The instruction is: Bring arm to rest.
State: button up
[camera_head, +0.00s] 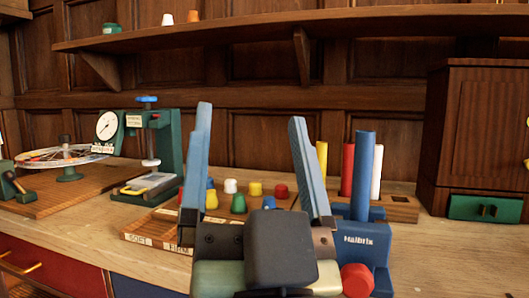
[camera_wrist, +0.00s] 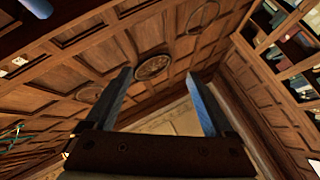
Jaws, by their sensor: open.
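My gripper (camera_head: 250,155) stands upright in the head view, in front of the workbench. Its two blue-grey fingers are spread wide with nothing between them. In the wrist view the open fingers (camera_wrist: 167,95) point at wood panelling and hold nothing. The lower part of my gripper hides part of the bench and the peg board behind it.
The wooden bench (camera_head: 425,245) carries a green press with a dial (camera_head: 150,155), a wheel on a stand (camera_head: 68,155), a board with coloured pegs (camera_head: 150,238), a blue Halbrix device (camera_head: 362,240) and a cabinet (camera_head: 480,135). A shelf (camera_head: 250,33) runs above.

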jog(key=s+r+n+t+h+p, duration=0.1)
jog(key=s+r+p, duration=0.2)
jog(key=r+p, duration=3.2)
notch_tip(320, 180, up, 5)
jog(key=shift+s+f+n+h, duration=0.15)
jog(key=shift+n+h, duration=0.15)
jog(key=shift+h, duration=0.1)
